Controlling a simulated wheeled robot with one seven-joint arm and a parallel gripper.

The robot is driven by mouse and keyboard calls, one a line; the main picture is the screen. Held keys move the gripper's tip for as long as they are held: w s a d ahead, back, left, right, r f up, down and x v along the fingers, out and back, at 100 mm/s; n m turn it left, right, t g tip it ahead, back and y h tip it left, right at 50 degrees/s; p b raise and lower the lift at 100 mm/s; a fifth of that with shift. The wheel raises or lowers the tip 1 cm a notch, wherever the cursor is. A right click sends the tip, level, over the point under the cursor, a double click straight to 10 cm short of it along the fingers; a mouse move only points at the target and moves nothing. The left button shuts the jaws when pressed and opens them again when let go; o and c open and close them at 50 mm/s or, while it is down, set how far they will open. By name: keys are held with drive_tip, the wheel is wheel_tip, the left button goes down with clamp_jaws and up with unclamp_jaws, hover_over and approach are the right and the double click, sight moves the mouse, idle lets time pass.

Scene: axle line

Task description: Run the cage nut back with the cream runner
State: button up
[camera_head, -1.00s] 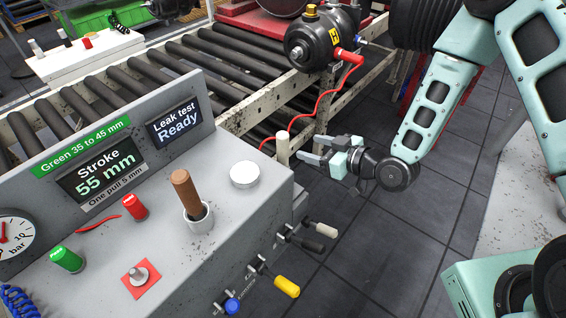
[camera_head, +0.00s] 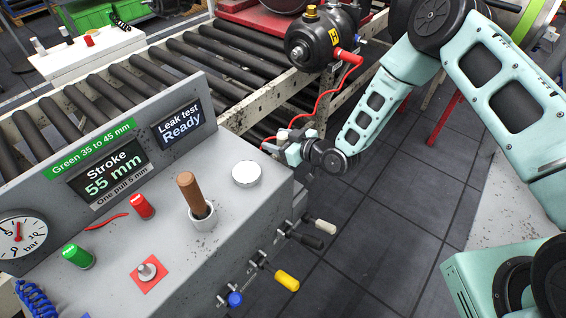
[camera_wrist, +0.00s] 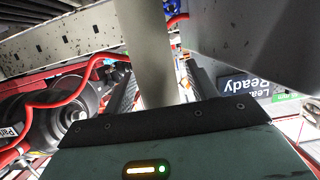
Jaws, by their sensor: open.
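Gaps seem to show on both sides of the post. In the head view my jaws mostly hide it. A black brake chamber (camera_head: 308,42) with a red plug and red hose sits on the conveyor frame beyond. I cannot make out the cage nut.
The grey console (camera_head: 245,215) carries screens reading "Stroke 55 mm" and "Leak test Ready". It also has a brown-handled lever (camera_head: 190,192) and a white button (camera_head: 246,173). Cream, black, yellow (camera_head: 286,281) and blue handles stick out from its front.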

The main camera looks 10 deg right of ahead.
clamp_jaws()
drive_tip(key=shift+w+r, duration=0.1)
idle(1.3)
